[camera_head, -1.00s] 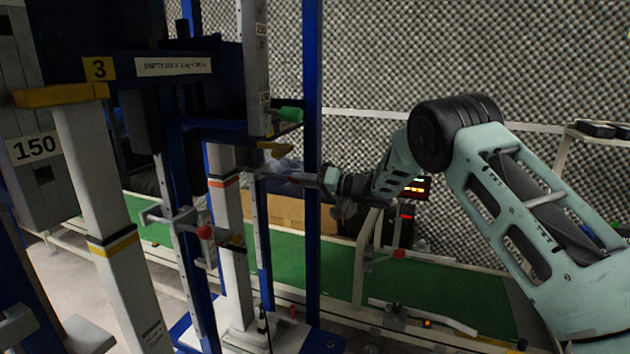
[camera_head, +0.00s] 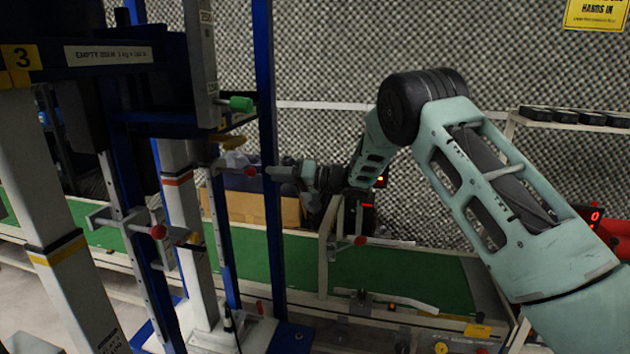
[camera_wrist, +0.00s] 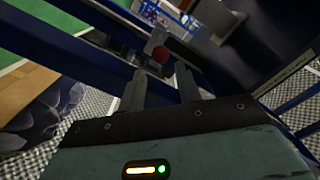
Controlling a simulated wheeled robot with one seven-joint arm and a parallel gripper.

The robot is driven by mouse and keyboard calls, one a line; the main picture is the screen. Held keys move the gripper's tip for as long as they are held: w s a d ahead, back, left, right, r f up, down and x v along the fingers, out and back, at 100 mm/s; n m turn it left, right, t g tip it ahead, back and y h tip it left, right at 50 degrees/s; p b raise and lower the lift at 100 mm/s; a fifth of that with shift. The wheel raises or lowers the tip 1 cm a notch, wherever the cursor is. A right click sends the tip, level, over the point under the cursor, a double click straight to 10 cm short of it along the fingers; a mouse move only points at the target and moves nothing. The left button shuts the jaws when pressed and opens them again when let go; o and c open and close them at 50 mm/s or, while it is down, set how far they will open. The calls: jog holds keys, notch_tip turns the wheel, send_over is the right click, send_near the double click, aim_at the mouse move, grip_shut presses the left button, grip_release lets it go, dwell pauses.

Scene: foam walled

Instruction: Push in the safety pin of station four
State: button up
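A pin with a round red knob (camera_head: 250,171) sticks out sideways from the blue-framed station in the middle of the head view. The knob also shows in the wrist view (camera_wrist: 160,54). My gripper (camera_head: 276,172) is just right of the knob, at about its height, by a blue post (camera_head: 268,215). In the wrist view my gripper's two grey fingers (camera_wrist: 159,70) are apart with nothing between them. The knob is just beyond their tips; I cannot tell whether they touch it. No number four is readable.
The station marked 3 (camera_head: 22,57) stands at left. Another red knob (camera_head: 158,231) is lower left. A green knob (camera_head: 238,104) sticks out above the pin. Blue posts stand close to my gripper. A green conveyor (camera_head: 400,272) runs behind; a foam wall closes the back.

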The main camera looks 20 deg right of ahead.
jog(key=b+v, duration=0.1)
jog(key=v, duration=1.1)
jog(key=shift+s, duration=0.1)
